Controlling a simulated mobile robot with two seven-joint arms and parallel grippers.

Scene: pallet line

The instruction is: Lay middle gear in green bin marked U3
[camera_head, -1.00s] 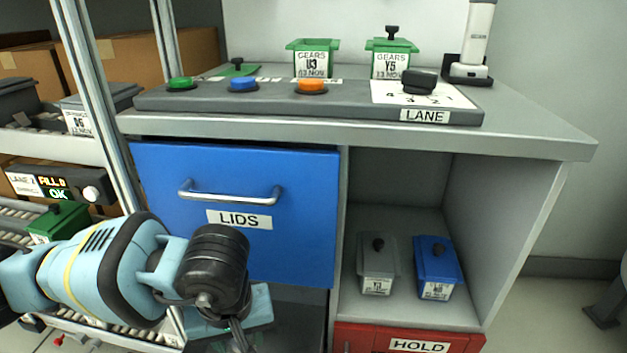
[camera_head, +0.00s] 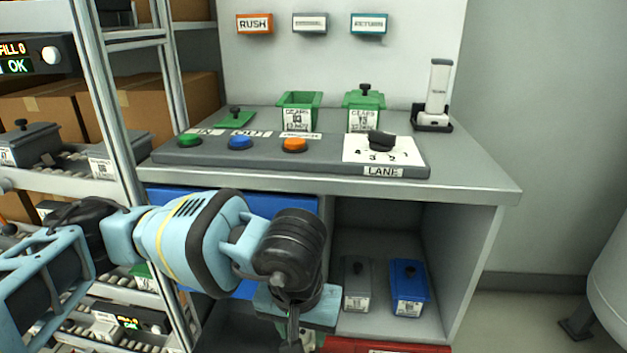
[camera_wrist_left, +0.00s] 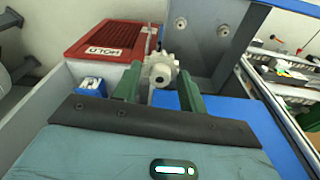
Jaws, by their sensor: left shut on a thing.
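The green bin marked U3 (camera_head: 299,118) stands without a lid at the back of the bench top in the head view. A green lid (camera_head: 237,119) lies left of it. My left gripper (camera_head: 292,340) is low in front of the bench, below the bench top; its fingers barely show there. In the left wrist view its green fingers are shut on a pale, toothed gear (camera_wrist_left: 160,69). The gear is hidden in the head view. I cannot tell from its look whether it is the middle gear. My right gripper is not in view.
A lidded green bin (camera_head: 363,115) stands right of U3. A button panel (camera_head: 210,157) with a LANE dial (camera_head: 381,141) lies in front of both bins. A grey bin (camera_head: 357,290) and a blue bin (camera_head: 408,293) stand on the lower shelf. A metal rack (camera_head: 110,120) rises at left.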

